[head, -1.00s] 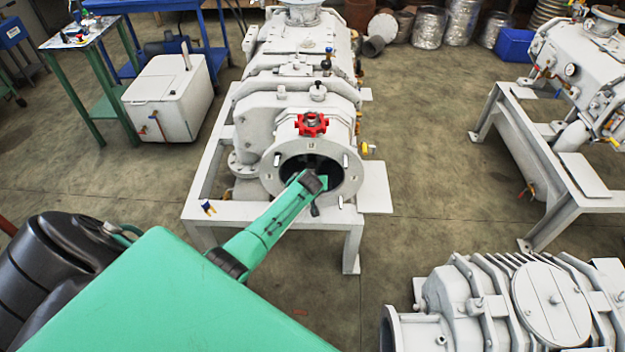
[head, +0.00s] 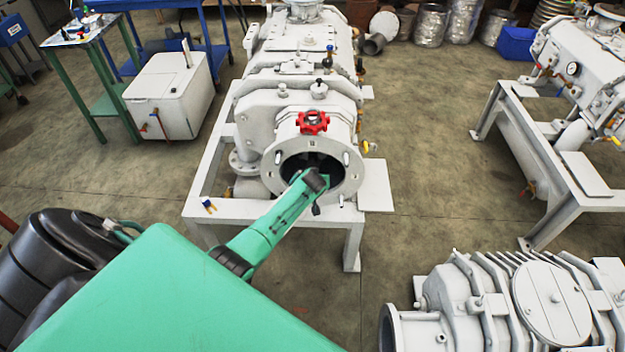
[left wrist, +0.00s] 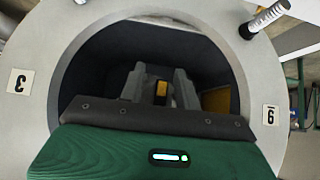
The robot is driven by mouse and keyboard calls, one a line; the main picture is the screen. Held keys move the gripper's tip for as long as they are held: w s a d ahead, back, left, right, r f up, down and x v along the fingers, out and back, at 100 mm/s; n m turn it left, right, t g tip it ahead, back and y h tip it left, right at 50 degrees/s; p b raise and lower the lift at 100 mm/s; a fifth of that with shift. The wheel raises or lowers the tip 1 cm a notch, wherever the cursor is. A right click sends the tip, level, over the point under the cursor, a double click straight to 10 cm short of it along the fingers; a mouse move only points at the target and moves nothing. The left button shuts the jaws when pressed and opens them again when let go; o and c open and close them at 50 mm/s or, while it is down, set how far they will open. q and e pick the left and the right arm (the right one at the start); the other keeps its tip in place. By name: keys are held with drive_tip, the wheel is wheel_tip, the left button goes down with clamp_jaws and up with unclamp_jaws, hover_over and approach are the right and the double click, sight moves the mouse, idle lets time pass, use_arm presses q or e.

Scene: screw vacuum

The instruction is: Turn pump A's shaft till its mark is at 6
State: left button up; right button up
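Pump A (head: 305,95) is the big pale grey machine on a white stand in the middle of the head view, with a round flanged opening facing me. My left arm reaches from the lower left to this opening, and my left gripper (left wrist: 160,88) is inside it. In the left wrist view the flange (left wrist: 62,48) carries an upside-down tag 3 (left wrist: 19,81) at left and an upside-down tag 9 (left wrist: 270,114) at right. Between the grey fingers is a dark part with a yellow mark (left wrist: 161,92), seemingly the shaft; whether they press on it is unclear. My right gripper is out of view.
A red handwheel (head: 312,122) sits above the opening. Studs (left wrist: 265,19) stick out of the flange. Another grey pump (head: 510,305) lies at lower right, and one on a stand (head: 590,70) is at upper right. Floor between the stands is clear.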

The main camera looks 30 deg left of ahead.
use_arm(q)
drive_tip(key=v, duration=1.3)
drive_tip(key=shift+s+r, duration=0.25)
drive_tip(key=shift+r, duration=0.05)
drive_tip(key=shift+d+f, duration=0.1)
drive_tip(key=s+d+f+m+g+h, duration=0.1)
drive_tip(key=s+d+f+m, duration=0.1)
drive_tip(key=s+f, duration=0.6)
drive_tip(key=s+d+f+m+g+h, duration=0.1)
drive_tip(key=s+d+f, duration=0.25)
drive_tip(key=f, duration=0.75)
drive_tip(key=s+d+f+m+g+h, duration=0.1)
drive_tip(key=s+f+m, duration=0.1)
drive_tip(key=s+f, duration=0.65)
drive_tip(key=s+d+f+m+g, duration=0.1)
drive_tip(key=s+f, duration=0.4)
drive_tip(key=s, duration=0.6)
drive_tip(key=s+d+f+m+g+h, duration=0.1)
drive_tip(key=s+d+f, duration=0.1)
drive_tip(key=s+f, duration=0.4)
drive_tip(key=s+d+f+m+g, duration=0.1)
drive_tip(key=s+f, duration=0.5)
drive_tip(key=s, duration=1)
drive_tip(key=shift+s+d+m+g+h, duration=0.3)
drive_tip(key=shift+d+m+h, duration=0.1)
drive_tip(key=shift+d, duration=0.15)
